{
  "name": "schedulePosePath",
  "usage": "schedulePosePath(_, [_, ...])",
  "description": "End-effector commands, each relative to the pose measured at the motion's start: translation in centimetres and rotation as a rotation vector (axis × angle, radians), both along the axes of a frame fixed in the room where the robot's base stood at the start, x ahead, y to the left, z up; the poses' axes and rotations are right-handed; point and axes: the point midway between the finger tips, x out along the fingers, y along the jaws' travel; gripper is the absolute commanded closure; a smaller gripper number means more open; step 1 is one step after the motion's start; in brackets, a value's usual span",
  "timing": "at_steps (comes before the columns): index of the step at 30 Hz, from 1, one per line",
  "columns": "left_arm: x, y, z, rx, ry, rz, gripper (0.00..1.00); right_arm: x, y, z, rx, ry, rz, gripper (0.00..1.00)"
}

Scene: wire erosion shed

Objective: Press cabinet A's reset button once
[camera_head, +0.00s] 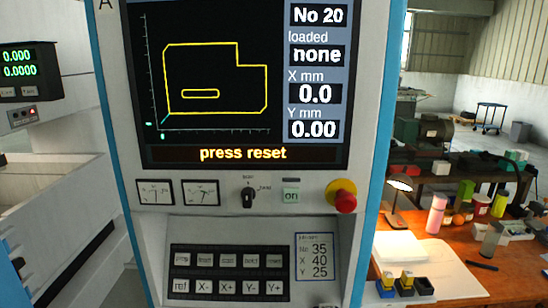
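Cabinet A (355,130), with blue side edges and a letter A at its top left, fills the middle of the head view. Its screen (215,85) shows a yellow outline, "No 20", "loaded none", X 0.0, Y 0.00 and "press reset". Below is a black keypad (228,273) with two rows of grey keys. The lower row reads ref, X-, X+, Y-, Y+. Neither of my grippers is in view.
A cluttered wooden bench (461,253) stands at right.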

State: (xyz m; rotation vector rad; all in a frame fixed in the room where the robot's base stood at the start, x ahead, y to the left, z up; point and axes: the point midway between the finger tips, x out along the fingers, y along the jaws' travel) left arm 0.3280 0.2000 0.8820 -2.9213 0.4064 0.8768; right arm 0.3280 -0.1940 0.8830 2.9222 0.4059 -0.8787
Motion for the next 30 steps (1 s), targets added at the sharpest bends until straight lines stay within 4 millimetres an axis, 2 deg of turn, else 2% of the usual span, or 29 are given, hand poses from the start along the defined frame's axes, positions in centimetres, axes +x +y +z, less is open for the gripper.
schedulePosePath(9, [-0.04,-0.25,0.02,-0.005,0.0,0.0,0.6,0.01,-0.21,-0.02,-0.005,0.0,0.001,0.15])
schedulePosePath(20, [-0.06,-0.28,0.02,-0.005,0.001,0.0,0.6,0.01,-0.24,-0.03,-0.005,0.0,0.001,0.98])
schedulePosePath(30, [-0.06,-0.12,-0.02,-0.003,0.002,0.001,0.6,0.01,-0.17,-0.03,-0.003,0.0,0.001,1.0])
